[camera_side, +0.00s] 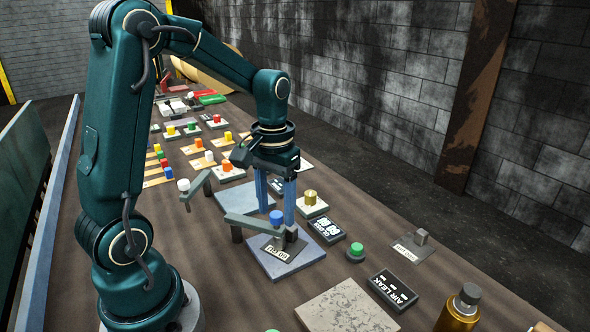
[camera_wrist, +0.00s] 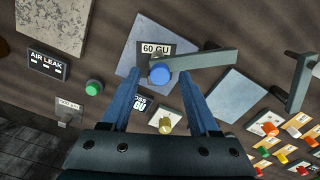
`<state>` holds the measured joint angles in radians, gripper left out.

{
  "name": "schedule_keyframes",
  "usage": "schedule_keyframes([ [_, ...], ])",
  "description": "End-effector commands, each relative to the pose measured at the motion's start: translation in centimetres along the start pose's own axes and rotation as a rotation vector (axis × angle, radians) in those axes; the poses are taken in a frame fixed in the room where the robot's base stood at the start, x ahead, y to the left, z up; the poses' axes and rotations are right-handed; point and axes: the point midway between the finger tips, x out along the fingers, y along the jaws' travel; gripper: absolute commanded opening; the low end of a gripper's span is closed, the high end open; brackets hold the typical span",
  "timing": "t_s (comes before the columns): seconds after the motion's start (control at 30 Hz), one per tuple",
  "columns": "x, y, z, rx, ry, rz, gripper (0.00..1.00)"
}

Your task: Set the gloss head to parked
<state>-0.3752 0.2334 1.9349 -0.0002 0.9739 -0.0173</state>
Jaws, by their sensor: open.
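The gloss head is a grey-green swing arm (camera_side: 252,224) with a blue knob (camera_side: 277,217) near one end. Its knob end is over a pale blue-grey plate (camera_side: 272,265) that carries a "60 GU" label (camera_side: 275,250). In the wrist view the arm (camera_wrist: 215,61) runs right from the blue knob (camera_wrist: 160,74), beside the label (camera_wrist: 156,49). A second pale plate (camera_side: 233,207) lies bare beyond the arm; it also shows in the wrist view (camera_wrist: 233,98). My gripper (camera_side: 279,214) points down, open, one finger on each side of the blue knob. Contact cannot be told.
A black gloss sign (camera_side: 327,229), a brass knob (camera_side: 310,197) and a green button (camera_side: 356,249) stand to the right. Another lever with a white knob (camera_side: 183,185) is on the left. An "AIR LEAK" sign (camera_side: 392,291) and a speckled slab (camera_side: 345,308) are in front.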

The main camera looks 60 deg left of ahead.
Motion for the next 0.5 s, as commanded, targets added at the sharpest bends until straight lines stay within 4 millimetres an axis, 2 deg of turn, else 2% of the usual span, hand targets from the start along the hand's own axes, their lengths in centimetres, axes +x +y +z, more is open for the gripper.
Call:
schedule_keyframes([
  [0.3, 0.36, 0.01, 0.01, 0.001, 0.001, 0.000, 0.61],
  [0.47, 0.34, 0.01, 0.01, 0.000, 0.001, 0.000, 0.00],
  [0.5, 0.34, 0.01, 0.01, 0.000, 0.001, 0.000, 0.00],
])
